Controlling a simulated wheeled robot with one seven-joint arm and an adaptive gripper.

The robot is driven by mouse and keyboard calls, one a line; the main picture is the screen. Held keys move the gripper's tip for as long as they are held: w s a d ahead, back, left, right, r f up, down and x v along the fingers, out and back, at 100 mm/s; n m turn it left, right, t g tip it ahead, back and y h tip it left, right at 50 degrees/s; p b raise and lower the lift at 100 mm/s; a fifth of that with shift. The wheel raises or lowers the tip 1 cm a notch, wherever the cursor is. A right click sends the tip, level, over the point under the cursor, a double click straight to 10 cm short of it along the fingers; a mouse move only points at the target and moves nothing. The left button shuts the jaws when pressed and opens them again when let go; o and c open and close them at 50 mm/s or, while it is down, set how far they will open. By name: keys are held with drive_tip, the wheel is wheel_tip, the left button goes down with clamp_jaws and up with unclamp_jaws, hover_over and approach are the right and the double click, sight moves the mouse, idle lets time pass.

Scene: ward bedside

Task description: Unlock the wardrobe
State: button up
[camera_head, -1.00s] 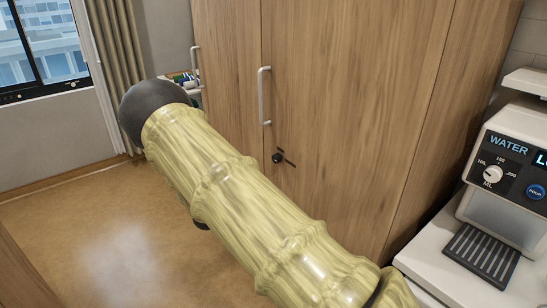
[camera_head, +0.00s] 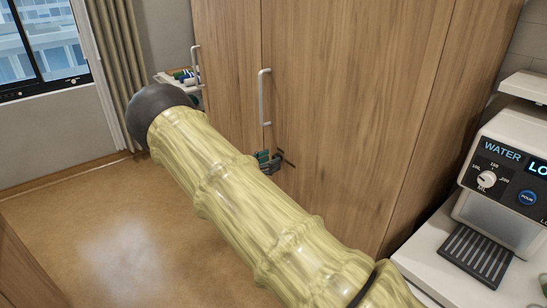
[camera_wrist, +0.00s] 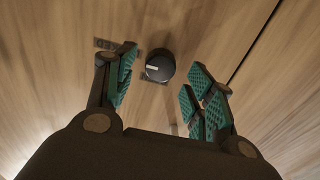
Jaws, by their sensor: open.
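The wooden wardrobe (camera_head: 360,110) stands in the middle of the head view, its doors shut. A black round knob (camera_wrist: 160,66) with a pale pointer line is on the wardrobe door in the wrist view, with small dark labels beside it. My gripper (camera_wrist: 160,80) is open, its teal-padded fingers on either side of the knob and apart from it in the picture. In the head view my gripper (camera_head: 268,160) shows at the door just below the handle (camera_head: 265,97), partly behind my arm. The knob is hidden there.
A water dispenser (camera_head: 505,180) stands on a white surface at the right. A small shelf with coloured items (camera_head: 186,77) is behind my arm at the left. The window (camera_head: 40,45) and curtain (camera_head: 113,60) are at the back left. The floor (camera_head: 110,240) at the left is clear.

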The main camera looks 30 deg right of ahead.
drive_tip(key=shift+d, duration=1.15)
drive_tip(key=shift+c, duration=0.2)
drive_tip(key=c, duration=1)
drive_tip(key=shift+o, duration=0.2)
drive_tip(key=shift+w, duration=0.1)
drive_tip(key=shift+w+f+n+p, duration=0.1)
drive_tip(key=shift+n+p, duration=0.1)
drive_tip(key=shift+n, duration=4.3)
drive_tip(key=shift+w+f+n+p, duration=0.1)
drive_tip(key=shift+n+p, duration=0.05)
drive_tip(key=shift+n, duration=4.35)
